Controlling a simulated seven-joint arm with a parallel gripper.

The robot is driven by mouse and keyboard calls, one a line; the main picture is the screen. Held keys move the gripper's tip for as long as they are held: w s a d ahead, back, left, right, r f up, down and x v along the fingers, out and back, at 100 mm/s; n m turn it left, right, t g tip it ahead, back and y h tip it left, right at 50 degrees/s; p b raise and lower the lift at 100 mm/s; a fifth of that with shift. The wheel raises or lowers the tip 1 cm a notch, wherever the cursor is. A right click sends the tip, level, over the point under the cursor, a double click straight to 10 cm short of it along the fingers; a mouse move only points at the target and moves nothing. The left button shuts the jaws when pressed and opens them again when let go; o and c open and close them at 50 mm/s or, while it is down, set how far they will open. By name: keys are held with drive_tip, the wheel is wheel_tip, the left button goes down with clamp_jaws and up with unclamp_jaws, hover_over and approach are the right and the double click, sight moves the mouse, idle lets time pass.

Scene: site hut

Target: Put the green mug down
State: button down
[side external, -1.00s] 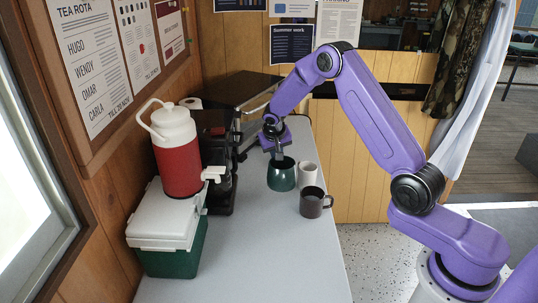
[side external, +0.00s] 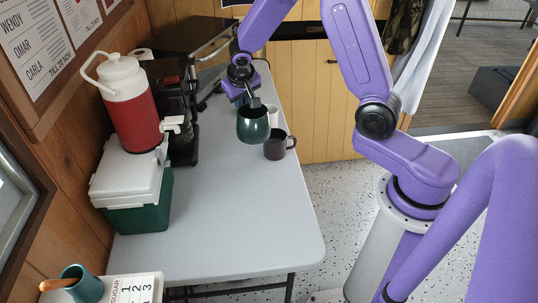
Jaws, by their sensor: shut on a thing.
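The dark green mug (side external: 253,127) is at the far part of the grey table, in the side external view. My gripper (side external: 256,103) is above it, with its fingers down at the mug's rim, shut on it. The arm reaches in from the right. Whether the mug's base touches the table or is slightly above it, I cannot tell. The mug's handle is not clearly visible.
A dark brown mug (side external: 276,147) stands close at the right, and a white mug (side external: 273,116) is partly hidden behind the green one. A red-and-white jug (side external: 130,110) on a cool box (side external: 137,200) stands left. The near tabletop (side external: 235,220) is clear.

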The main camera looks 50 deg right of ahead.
drive_tip(key=s+a+r+n+y, duration=0.1)
drive_tip(key=s+a+r+n, duration=0.25)
drive_tip(key=s, duration=0.55)
drive_tip(key=s+f, duration=0.4)
drive_tip(key=f, duration=0.1)
drive_tip(key=shift+s+a+f+m+t, duration=0.15)
drive_tip(key=shift+a+f+m+t, duration=0.2)
drive_tip(key=shift+t, duration=0.05)
